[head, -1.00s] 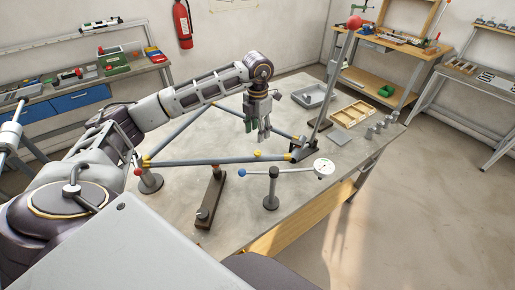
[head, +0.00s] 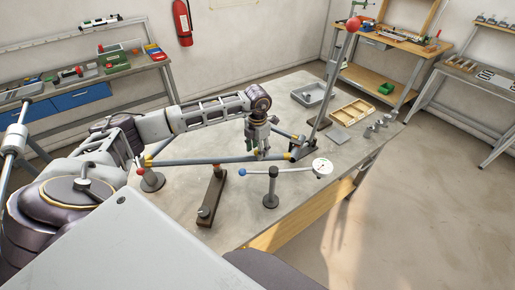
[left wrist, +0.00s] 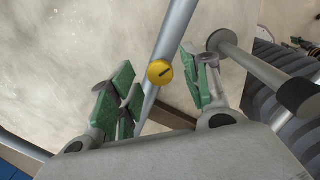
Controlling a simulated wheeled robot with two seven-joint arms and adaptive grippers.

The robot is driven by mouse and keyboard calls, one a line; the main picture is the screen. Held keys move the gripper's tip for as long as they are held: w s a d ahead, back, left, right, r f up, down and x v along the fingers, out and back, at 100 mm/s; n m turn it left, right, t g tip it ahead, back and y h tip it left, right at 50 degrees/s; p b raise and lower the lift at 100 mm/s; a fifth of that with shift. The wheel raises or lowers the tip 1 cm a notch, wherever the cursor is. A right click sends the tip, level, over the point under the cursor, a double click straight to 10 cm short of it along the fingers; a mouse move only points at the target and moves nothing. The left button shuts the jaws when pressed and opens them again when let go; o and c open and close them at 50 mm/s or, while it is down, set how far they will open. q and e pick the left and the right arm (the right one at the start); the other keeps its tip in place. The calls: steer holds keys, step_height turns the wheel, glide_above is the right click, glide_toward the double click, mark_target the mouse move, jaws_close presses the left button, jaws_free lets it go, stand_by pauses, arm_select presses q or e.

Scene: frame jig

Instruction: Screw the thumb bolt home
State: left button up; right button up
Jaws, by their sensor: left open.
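The yellow round head of the thumb bolt (left wrist: 160,73), with a dark line across it, shows in the left wrist view against a grey frame tube (left wrist: 172,42). My left gripper (left wrist: 155,76) is open, with its green-padded fingers on either side of the bolt head and apart from it. In the head view my left gripper (head: 262,153) points down at the front tube of the frame (head: 205,161), near its right end. There the fingers hide the bolt head. My right gripper is not in view.
A leaning rod (head: 325,95) with a red ball rises behind the frame's right corner. A wooden tray (head: 352,110) sits farther back.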

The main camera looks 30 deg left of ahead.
arm_select(q)
steer(key=shift+c, duration=0.9)
jaws_close()
steer(key=shift+f+m+b, duration=0.1)
steer(key=shift+m+b, duration=1.2)
steer(key=shift+b, duration=0.15)
steer(key=shift+m+b, duration=1.1)
steer(key=shift+m, duration=0.5)
steer(key=shift+b, duration=0.3)
